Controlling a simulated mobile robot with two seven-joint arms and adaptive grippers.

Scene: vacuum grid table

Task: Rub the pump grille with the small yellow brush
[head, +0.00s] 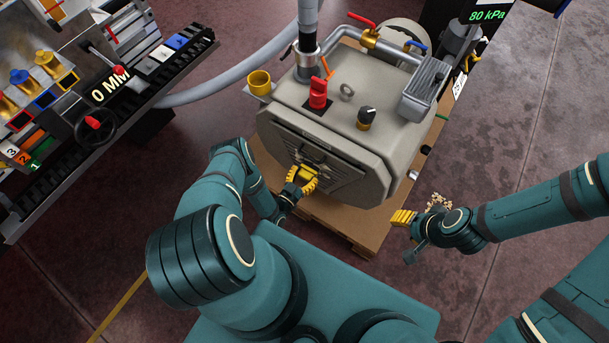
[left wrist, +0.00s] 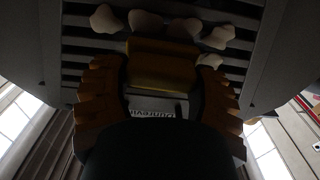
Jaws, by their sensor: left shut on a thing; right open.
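The pump (head: 335,135) is a large grey-beige housing, with a dark slatted grille (head: 283,140) on its front face. My left gripper (head: 303,182) is at the grille, its yellow fingers shut on the small yellow brush (head: 308,173). In the left wrist view the brush (left wrist: 162,66) is a dark yellow block between the two fingers, in front of the grille slats (left wrist: 240,45). Several pale lumps (left wrist: 146,23) show on the slats around it. Whether the bristles touch the slats is hidden. My right gripper (head: 403,217) is open and empty, to the right of the pump.
The pump stands on a brown pallet (head: 345,225). A red switch (head: 318,92), a dark knob (head: 366,117) and a yellow cup (head: 259,82) are on or beside its top. A cluttered bench (head: 95,125) stands at left.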

